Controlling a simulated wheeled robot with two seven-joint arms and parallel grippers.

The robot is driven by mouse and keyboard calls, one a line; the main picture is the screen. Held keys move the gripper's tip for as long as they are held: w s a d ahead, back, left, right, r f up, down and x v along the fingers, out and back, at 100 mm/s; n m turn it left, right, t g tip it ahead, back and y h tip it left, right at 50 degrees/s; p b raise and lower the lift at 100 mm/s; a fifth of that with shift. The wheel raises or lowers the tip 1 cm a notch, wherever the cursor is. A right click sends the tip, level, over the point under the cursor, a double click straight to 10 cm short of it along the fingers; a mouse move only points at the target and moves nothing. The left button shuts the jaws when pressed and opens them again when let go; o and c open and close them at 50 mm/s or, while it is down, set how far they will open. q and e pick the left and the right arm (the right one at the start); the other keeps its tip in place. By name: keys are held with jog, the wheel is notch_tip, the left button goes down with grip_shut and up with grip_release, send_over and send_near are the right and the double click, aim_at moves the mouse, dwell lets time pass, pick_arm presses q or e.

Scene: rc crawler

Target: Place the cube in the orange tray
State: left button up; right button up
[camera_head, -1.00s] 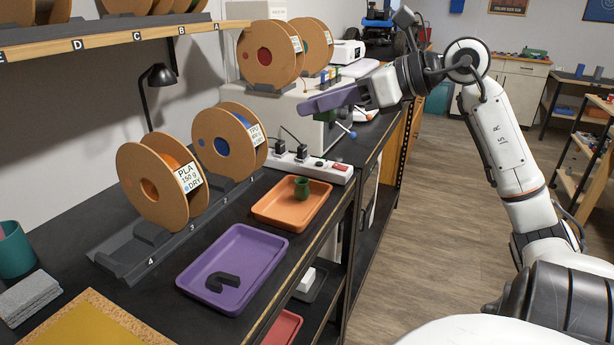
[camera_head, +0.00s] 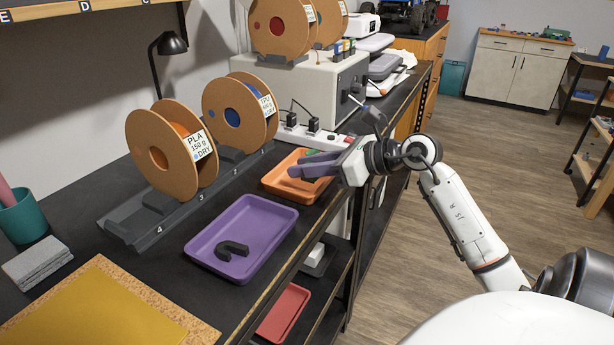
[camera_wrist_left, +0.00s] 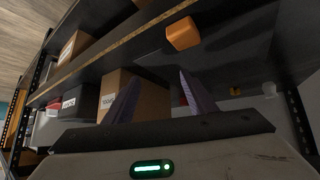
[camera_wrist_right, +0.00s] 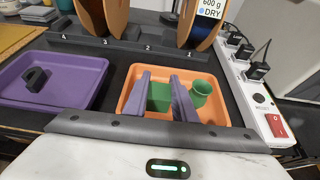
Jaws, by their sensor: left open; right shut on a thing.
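The orange tray (camera_head: 274,182) lies on the black bench, and its near side is partly covered by my right gripper (camera_head: 306,168) in the head view. In the right wrist view, my right gripper (camera_wrist_right: 160,88) is shut on a green cube (camera_wrist_right: 159,98), with the tray (camera_wrist_right: 131,101) behind and around it in the picture. I cannot tell whether the cube touches the tray floor. The cube is hidden in the head view.
A purple tray (camera_head: 272,212) holding a dark hook (camera_head: 234,250) lies next to the orange tray. A white power strip (camera_wrist_right: 268,121) runs close along its other side. Filament spools (camera_head: 240,112) stand behind. In the left wrist view, a shelf with boxes (camera_wrist_left: 115,85) is ahead.

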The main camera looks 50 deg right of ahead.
jog(key=shift+f, duration=1.3)
jog(key=shift+f, duration=0.1)
jog(key=o, duration=1)
jog(key=b+v, duration=0.1)
jog(key=v, duration=1.1)
